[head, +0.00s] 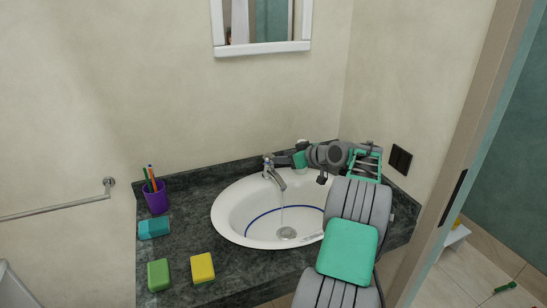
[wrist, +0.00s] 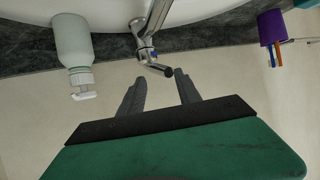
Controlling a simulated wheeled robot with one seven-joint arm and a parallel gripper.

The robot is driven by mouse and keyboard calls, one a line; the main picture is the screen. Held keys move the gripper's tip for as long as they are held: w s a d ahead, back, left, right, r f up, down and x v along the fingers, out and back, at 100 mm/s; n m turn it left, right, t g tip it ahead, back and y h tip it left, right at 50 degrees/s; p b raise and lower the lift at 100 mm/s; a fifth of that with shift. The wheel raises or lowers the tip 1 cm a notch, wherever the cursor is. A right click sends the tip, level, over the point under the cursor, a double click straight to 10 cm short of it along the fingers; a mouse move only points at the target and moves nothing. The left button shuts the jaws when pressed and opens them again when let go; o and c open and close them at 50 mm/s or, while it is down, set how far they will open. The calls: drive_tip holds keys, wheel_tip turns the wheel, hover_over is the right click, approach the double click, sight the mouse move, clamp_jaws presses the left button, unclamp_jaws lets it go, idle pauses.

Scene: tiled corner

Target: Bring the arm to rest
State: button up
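My arm reaches from the lower right of the head view over the right side of the white basin (head: 222,213), toward the silver tap (head: 270,172). My gripper (wrist: 160,80) is open in the wrist view, with two dark fingers apart and nothing held between them. The tap (wrist: 142,32) lies just ahead of the fingers, its dark-ended lever pointing toward the gap between them. I cannot tell whether a finger touches it. In the head view a thin stream of water falls from the spout into the basin.
A pale pump bottle (wrist: 75,45) stands beside the tap, partly hidden in the head view. A purple cup (head: 156,200) of sticks, a teal block (head: 153,228), a green block (head: 158,274) and a yellow block (head: 202,267) stand on the dark counter (head: 185,235). Walls close the corner.

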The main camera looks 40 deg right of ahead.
drive_tip(key=v, duration=0.3)
drive_tip(key=w+a+r+g, duration=0.2)
drive_tip(key=w+a+g, duration=0.15)
drive_tip(key=a, duration=1.15)
drive_tip(key=s+a+g, duration=0.2)
drive_tip(key=s+a, duration=0.2)
drive_tip(key=a, duration=1.1)
drive_tip(key=s+a+f+g, duration=0.1)
drive_tip(key=s+a+f, duration=0.1)
drive_tip(key=s+a, duration=0.2)
drive_tip(key=s+a+f+g+h, duration=0.1)
drive_tip(key=s+a+f, duration=0.2)
drive_tip(key=s, duration=0.8)
drive_tip(key=s+a+f+m+g, duration=0.1)
drive_tip(key=s+a+f, duration=0.1)
drive_tip(key=s+a, duration=0.4)
drive_tip(key=shift+s+a+f, duration=0.3)
drive_tip(key=shift+s+a, duration=0.1)
drive_tip(key=shift+s, duration=0.4)
